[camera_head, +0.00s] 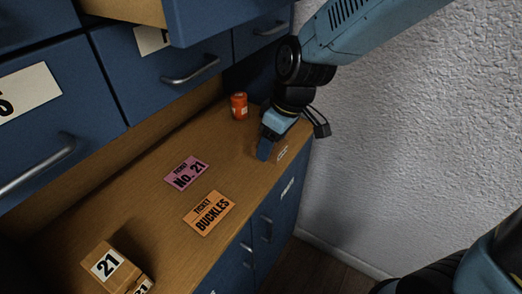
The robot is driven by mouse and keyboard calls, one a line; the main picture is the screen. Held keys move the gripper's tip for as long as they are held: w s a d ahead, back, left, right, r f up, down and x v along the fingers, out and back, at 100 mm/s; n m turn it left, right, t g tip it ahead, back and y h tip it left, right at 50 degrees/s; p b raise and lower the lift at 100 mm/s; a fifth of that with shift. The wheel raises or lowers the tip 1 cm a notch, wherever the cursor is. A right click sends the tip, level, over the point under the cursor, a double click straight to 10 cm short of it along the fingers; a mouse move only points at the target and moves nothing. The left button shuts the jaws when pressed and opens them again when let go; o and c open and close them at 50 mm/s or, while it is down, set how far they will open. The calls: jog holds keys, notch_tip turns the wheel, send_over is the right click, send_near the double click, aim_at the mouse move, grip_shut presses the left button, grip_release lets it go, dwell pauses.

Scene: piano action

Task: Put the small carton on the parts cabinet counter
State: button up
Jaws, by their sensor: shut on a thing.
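A small brown carton (112,268) with a white label reading 21 sits on the wooden counter (150,215) of the blue parts cabinet, at the bottom left. Its lower part is cut off by the picture's edge. My gripper (265,152) points down over the counter's far right end, well away from this carton. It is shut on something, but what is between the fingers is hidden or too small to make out. I cannot tell whether the fingertips touch the counter.
An orange canister (239,106) stands at the back of the counter, left of my gripper. A pink No. 21 ticket (187,173) and an orange BUCKLES ticket (209,213) lie flat mid-counter. An open drawer (215,18) juts out above. A white wall (420,130) is at right.

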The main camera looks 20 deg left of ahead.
jog(key=w+a+f, duration=0.1)
jog(key=w+f, duration=0.1)
jog(key=w+a+f, duration=0.1)
jog(key=w+f, duration=0.1)
jog(key=w+a+f, duration=0.1)
jog(key=w+f, duration=0.1)
jog(key=shift+w+a+f, duration=0.1)
jog(key=shift+w+a, duration=0.15)
jog(key=shift+w+a+f, duration=0.25)
jog(key=shift+w+f, duration=0.25)
jog(key=shift+f, duration=0.2)
jog(key=shift+w+f, duration=0.1)
jog(key=shift+f, duration=1.5)
jog(key=o, duration=1.1)
jog(key=shift+c, duration=0.2)
jog(key=v, duration=0.7)
jog(key=shift+r, duration=0.3)
